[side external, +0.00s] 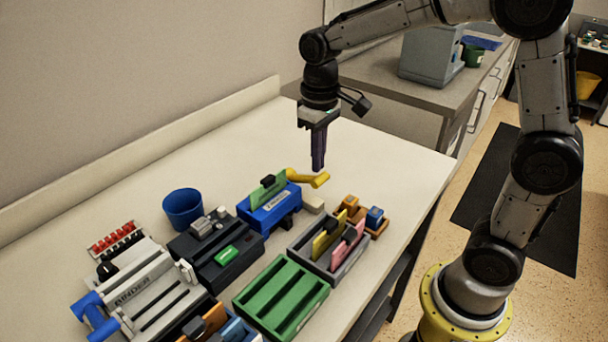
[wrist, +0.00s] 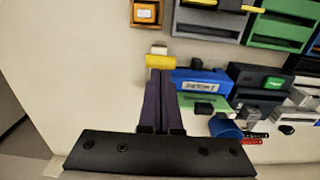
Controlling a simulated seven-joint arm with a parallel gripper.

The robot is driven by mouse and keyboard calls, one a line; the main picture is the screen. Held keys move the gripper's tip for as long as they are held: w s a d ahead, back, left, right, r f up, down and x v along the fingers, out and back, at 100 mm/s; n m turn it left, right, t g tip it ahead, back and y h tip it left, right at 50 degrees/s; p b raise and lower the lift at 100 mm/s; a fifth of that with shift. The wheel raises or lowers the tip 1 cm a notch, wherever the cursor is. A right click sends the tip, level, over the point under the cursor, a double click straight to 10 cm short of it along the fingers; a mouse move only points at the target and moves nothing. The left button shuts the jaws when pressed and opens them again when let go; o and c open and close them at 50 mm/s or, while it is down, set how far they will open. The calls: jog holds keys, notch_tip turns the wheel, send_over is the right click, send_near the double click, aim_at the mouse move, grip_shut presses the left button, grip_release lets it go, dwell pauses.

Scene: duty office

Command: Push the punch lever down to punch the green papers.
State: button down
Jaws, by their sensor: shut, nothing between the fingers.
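The blue punch (side external: 268,212) stands on the white table, and it also shows in the wrist view (wrist: 195,77). Green paper (side external: 266,192) stands upright in it with a black clip on top; its green edge shows in the wrist view (wrist: 196,99). The yellow punch lever (side external: 308,178) sticks out from the punch's right side, above the table. In the wrist view the lever (wrist: 159,61) lies just past my fingertips. My gripper (side external: 318,168) is shut and empty, pointing down just over the lever's outer part. I cannot tell whether the fingertips touch it. The shut fingers (wrist: 161,73) show in the wrist view.
A grey rack (side external: 326,262) with yellow and pink papers and a green tray (side external: 282,298) stand in front. A black device (side external: 215,255), a blue cup (side external: 183,208) and a binder (side external: 150,297) are to the left. The table behind and right of the lever is clear.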

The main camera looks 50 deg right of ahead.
aim_at(317, 176)
jog(key=shift+f, duration=0.1)
jog(key=shift+f, duration=2.95)
jog(key=shift+r, duration=5.55)
jog(key=shift+r, duration=0.1)
jog(key=s+r+t, duration=0.2)
jog(key=s+r, duration=0.2)
jog(key=r, duration=0.1)
jog(key=s+f+t, duration=0.1)
jog(key=s+f, duration=0.1)
jog(key=s, duration=0.5)
jog(key=s+f+t, duration=0.2)
jog(key=s+f, duration=0.1)
jog(key=s, duration=0.4)
jog(key=shift+s+d+f+t, duration=0.25)
jog(key=shift+s+f+t, duration=0.05)
jog(key=shift+s+f, duration=0.05)
